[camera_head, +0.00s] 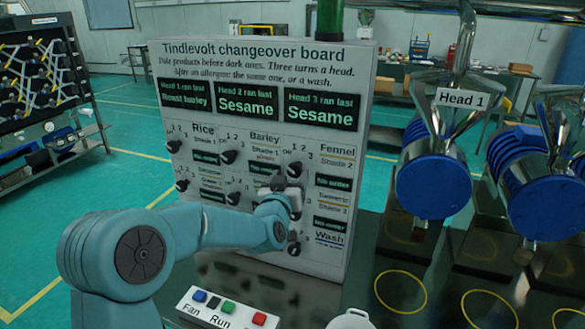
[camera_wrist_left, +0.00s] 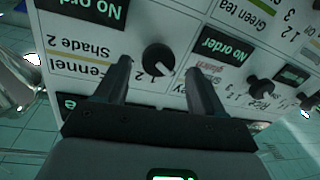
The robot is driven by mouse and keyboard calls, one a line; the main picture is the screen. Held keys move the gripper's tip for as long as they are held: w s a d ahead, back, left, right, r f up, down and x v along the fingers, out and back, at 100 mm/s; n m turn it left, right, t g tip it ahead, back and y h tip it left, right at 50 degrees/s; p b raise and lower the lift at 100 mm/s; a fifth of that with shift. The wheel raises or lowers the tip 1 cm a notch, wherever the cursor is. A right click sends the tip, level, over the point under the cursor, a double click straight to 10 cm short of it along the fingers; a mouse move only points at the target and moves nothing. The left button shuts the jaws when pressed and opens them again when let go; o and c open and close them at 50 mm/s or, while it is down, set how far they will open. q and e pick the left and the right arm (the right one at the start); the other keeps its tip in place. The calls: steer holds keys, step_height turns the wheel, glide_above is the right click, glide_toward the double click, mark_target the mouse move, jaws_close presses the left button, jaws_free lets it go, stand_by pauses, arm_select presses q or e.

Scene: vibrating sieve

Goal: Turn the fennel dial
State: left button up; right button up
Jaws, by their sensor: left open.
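The Tindlevolt changeover board (camera_head: 362,100) stands upright, with rows of black dials beside product labels. The fennel dial (camera_head: 295,170) is a round black knob left of the Fennel label (camera_head: 338,149), at the board's right side. In the left wrist view the board appears upside down, and the fennel dial (camera_wrist_left: 158,60) shows between the fingertips and slightly beyond them. My left gripper (camera_head: 279,184) is open and empty in front of the board, just below and left of this dial. Its two fingers (camera_wrist_left: 158,70) straddle the dial without visible contact. My right gripper is not in view.
Other dials, such as the barley dial (camera_head: 229,156), sit close by. A button box (camera_head: 228,308) lies in front of the board. A dark rack (camera_head: 45,90) stands at the left.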

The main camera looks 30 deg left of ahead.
arm_select(q)
steer(key=shift+x, duration=1.05)
steer(key=shift+w+d+f, duration=0.1)
steer(key=shift+w+f, duration=0.05)
steer(key=shift+w, duration=0.05)
steer(key=shift+s, duration=0.25)
steer(key=shift+c, duration=1)
steer(key=c, duration=0.9)
steer(key=shift+o, duration=0.2)
